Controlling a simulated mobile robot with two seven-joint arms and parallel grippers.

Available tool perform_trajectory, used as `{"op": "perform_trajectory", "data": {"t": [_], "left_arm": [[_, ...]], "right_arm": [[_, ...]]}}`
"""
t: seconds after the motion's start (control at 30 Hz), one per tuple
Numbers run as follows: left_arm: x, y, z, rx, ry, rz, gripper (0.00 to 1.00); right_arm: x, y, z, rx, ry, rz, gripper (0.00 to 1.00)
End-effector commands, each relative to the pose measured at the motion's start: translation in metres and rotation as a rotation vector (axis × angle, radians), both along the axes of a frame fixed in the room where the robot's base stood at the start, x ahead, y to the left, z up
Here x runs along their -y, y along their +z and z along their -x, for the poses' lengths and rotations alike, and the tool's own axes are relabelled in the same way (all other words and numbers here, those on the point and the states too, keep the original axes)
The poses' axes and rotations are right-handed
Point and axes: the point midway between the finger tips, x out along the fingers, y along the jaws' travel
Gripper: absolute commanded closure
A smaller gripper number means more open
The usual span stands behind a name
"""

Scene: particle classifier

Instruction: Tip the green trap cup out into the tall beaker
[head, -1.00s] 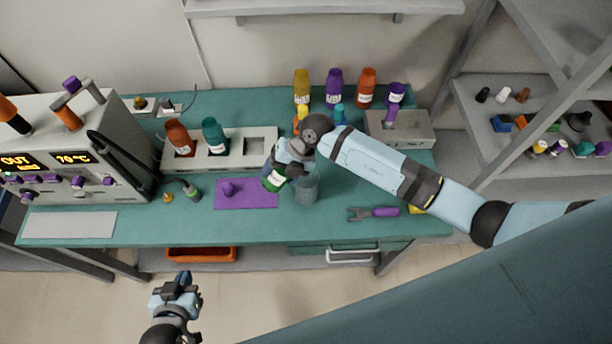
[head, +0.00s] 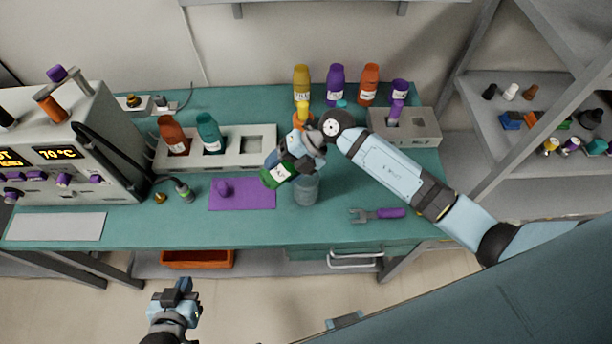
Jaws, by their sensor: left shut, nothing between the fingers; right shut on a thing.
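The green trap cup (head: 276,176), with a white label, is held tilted by my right gripper (head: 292,163). The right gripper is shut on it, and its fingers hide part of the cup. The tall beaker (head: 305,190) is clear grey glass and stands on the bench just right of and below the cup. The gripper covers part of its top, so I cannot tell whether the cup's mouth is over it. My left gripper (head: 183,288) is shut and empty, in front of the bench over the floor.
A purple mat (head: 255,195) with a small purple piece lies left of the beaker. A grey rack (head: 232,153) holds an orange-brown and a teal cup (head: 209,135). A purple-handled fork tool (head: 390,213) lies to the right. Several bottles line the back.

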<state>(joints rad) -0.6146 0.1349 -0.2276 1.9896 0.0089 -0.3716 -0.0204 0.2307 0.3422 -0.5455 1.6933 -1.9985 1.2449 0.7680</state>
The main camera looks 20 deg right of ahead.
Motion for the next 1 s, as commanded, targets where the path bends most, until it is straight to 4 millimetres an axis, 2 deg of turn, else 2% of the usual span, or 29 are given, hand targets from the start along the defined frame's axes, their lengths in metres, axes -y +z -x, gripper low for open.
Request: {"op": "perform_trajectory", "data": {"t": [1.0], "left_arm": [[0.004, -0.035, 0.001, -0.003, -0.009, 0.005, 1.00]], "right_arm": [[0.001, -0.002, 0.000, 0.003, 0.000, -0.139, 0.62]]}}
